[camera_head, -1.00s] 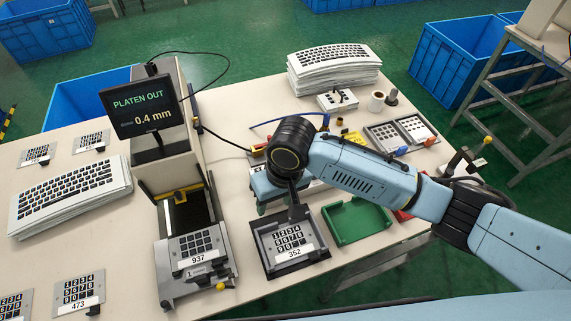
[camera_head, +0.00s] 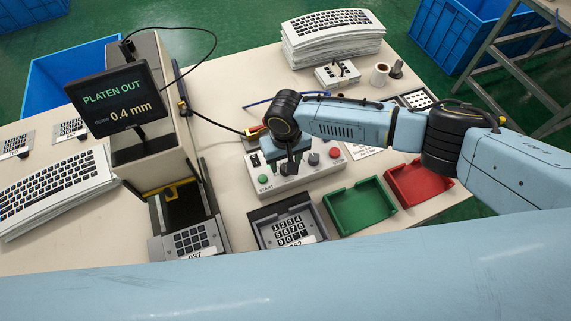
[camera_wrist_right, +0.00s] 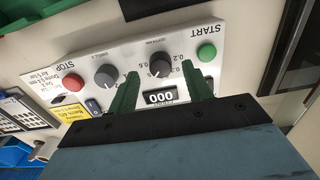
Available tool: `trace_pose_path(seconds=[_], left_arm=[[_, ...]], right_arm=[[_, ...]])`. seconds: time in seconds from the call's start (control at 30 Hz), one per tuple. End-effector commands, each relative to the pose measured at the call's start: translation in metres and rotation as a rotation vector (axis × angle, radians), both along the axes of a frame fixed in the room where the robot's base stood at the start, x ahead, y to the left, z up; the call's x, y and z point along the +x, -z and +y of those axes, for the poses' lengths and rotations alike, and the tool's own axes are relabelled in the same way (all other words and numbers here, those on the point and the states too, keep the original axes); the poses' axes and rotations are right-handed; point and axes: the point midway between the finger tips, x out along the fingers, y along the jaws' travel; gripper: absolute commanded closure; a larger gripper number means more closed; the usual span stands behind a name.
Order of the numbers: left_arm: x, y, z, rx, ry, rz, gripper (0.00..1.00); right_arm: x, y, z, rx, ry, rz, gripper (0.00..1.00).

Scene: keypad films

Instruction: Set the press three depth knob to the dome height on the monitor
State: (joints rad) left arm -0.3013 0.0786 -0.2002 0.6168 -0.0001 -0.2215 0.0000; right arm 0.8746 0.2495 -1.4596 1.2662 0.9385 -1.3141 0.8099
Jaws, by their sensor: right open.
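The monitor (camera_head: 118,97) reads "PLATEN OUT" and 0.4 mm in the head view. The white control panel (camera_head: 300,178) stands right of the press. In the right wrist view, the panel (camera_wrist_right: 222,50) carries a dark knob (camera_wrist_right: 159,65) with a scale including 0.2 and 0.6. My right gripper (camera_wrist_right: 162,76) is open, its green fingers on either side of that knob; contact cannot be told. In the head view my right gripper (camera_head: 290,165) hides the dark knob. The knob's exact setting is unclear. My left gripper is out of view.
A grey knob (camera_wrist_right: 107,75), red STOP button (camera_wrist_right: 73,84), green START button (camera_wrist_right: 206,52) and a counter reading 000 (camera_wrist_right: 161,97) share the panel. A green tray (camera_head: 360,207), red tray (camera_head: 420,183) and keypad fixture (camera_head: 288,228) lie close by.

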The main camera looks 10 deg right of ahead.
Motion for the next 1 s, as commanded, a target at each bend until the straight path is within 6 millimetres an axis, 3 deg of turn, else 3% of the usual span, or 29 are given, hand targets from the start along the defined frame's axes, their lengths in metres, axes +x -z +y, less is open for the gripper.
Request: trace_pose_path(seconds=[0.2, 0.53, 0.87, 1.0], left_arm=[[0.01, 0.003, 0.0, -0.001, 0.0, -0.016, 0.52], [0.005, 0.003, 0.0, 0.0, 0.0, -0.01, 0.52], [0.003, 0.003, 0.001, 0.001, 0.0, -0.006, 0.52], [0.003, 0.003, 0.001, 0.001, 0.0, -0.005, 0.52]], right_arm=[[0.0, 0.023, 0.0, 0.0, 0.001, 0.001, 0.5], [0.0, 0.026, 0.0, 0.001, 0.0, 0.0, 0.5], [0.0, 0.025, 0.0, 0.001, 0.0, 0.0, 0.92], [0.0, 0.025, 0.0, 0.001, -0.004, 0.0, 0.94]])
